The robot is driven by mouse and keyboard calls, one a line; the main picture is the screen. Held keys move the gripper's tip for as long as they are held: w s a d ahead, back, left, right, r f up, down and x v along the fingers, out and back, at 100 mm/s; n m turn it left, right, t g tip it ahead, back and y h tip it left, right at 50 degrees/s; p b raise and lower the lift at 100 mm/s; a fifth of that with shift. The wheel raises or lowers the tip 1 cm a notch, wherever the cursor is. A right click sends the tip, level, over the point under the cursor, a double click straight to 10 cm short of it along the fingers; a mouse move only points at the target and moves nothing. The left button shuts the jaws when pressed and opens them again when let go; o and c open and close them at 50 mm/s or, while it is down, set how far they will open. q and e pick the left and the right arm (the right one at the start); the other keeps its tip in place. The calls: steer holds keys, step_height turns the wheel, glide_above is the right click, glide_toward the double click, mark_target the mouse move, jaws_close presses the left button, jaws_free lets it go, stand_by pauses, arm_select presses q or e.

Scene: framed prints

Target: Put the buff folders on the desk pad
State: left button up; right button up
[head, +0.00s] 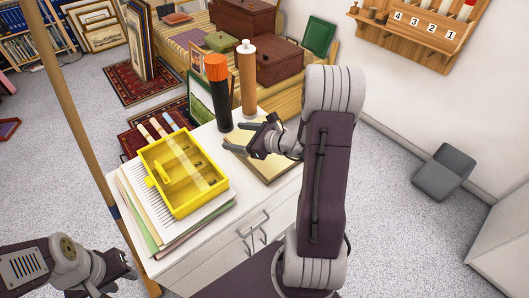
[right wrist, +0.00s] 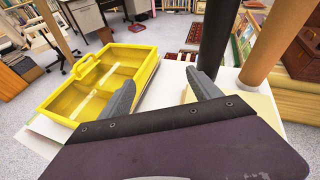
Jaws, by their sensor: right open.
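A flat buff stack (head: 272,168), which looks like the buff folders, lies on the white cabinet top, partly hidden by my right arm. It also shows in the right wrist view (right wrist: 262,108). My right gripper (head: 232,137) is open and empty above the stack's left part; its fingers also show in the right wrist view (right wrist: 162,88). I cannot tell surely which thing is the desk pad; a pile of papers and coloured sheets (head: 150,215) lies under a yellow tray (head: 205,207). My left gripper (head: 128,272) is low at the left, away from the cabinet; its jaws are unclear.
A black cylinder with an orange top (head: 219,105) and a brown tube (head: 248,85) stand behind the buff stack, close to my right gripper. A wooden pole (head: 78,120) rises at the cabinet's left. The cabinet top (head: 232,212) is bare between tray and stack.

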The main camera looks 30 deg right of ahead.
steer(key=d+f+m+h, duration=0.1)
steer(key=d, duration=0.2)
steer(key=s+d+f+m+h, duration=0.1)
steer(key=d+f, duration=0.1)
steer(key=s+d+f+m, duration=0.1)
steer(key=d, duration=0.2)
steer(key=shift+d+f+m+t+h+b, duration=0.25)
steer(key=shift+d+m+t+h+b, duration=0.05)
steer(key=shift+d+t+h, duration=0.1)
steer(key=s+d, duration=0.1)
steer(key=s+d+f+m+h, duration=0.1)
steer(key=d, duration=0.1)
steer(key=s+d+f+m+h, duration=0.1)
steer(key=d, duration=0.1)
steer(key=shift+s+f, duration=0.2)
steer(key=shift+s, duration=0.1)
steer(key=shift+s+d+r, duration=0.1)
steer(key=x, duration=0.3)
steer(key=b+x, duration=0.1)
steer(key=x, duration=0.2)
steer(key=b+x, duration=0.1)
steer(key=x, duration=0.2)
steer(key=shift+a, duration=0.35)
steer(key=shift+r, duration=0.15)
jaws_close()
